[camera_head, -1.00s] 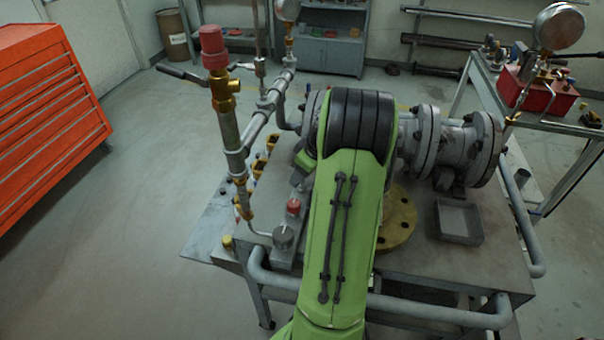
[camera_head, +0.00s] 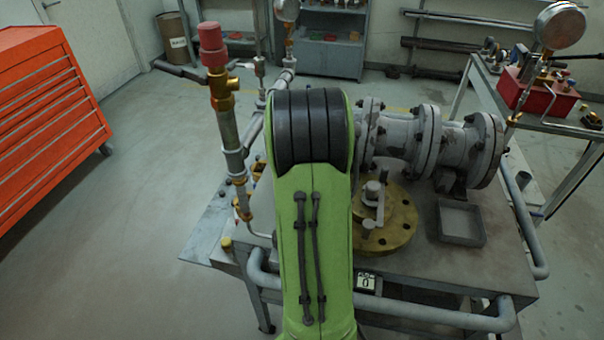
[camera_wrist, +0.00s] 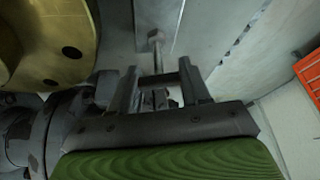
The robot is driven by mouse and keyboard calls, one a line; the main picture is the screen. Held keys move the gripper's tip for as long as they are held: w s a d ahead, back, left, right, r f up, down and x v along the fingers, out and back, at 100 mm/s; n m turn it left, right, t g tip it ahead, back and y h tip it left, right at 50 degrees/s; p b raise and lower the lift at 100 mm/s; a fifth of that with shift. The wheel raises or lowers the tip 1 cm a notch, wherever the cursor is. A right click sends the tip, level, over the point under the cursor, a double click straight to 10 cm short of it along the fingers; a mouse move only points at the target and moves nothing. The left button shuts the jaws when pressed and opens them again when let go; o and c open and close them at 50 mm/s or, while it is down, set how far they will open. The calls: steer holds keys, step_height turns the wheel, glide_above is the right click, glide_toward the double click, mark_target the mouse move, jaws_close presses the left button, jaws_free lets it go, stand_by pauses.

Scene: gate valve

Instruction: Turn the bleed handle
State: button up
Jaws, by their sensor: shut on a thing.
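In the wrist view, my gripper (camera_wrist: 160,88) has its two grey fingers on either side of a thin metal handle (camera_wrist: 155,42), which looks like the bleed handle. The handle's rod ends in a small rounded tip that sticks out beyond the fingers. The fingers are shut on it, though the exact contact is dark and partly hidden. In the head view my green arm covers the gripper and this handle.
A brass flange (camera_head: 402,232) with a grey crank (camera_head: 373,212) lies on the bench (camera_head: 440,270), right of my arm. A grey flanged pipe (camera_head: 450,145) stands behind it. A red-capped vertical pipe (camera_head: 211,60) rises at left. A small open tray (camera_head: 461,222) sits at right.

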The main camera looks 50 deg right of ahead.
steer(key=shift+m+g+h, duration=0.3)
steer(key=shift+m+g, duration=0.2)
steer(key=shift+m, duration=1)
steer(key=o, duration=1.1)
steer(key=shift+c, duration=0.2)
steer(key=p+v, duration=0.4)
steer(key=v, duration=1.1)
steer(key=shift+r+p, duration=0.4)
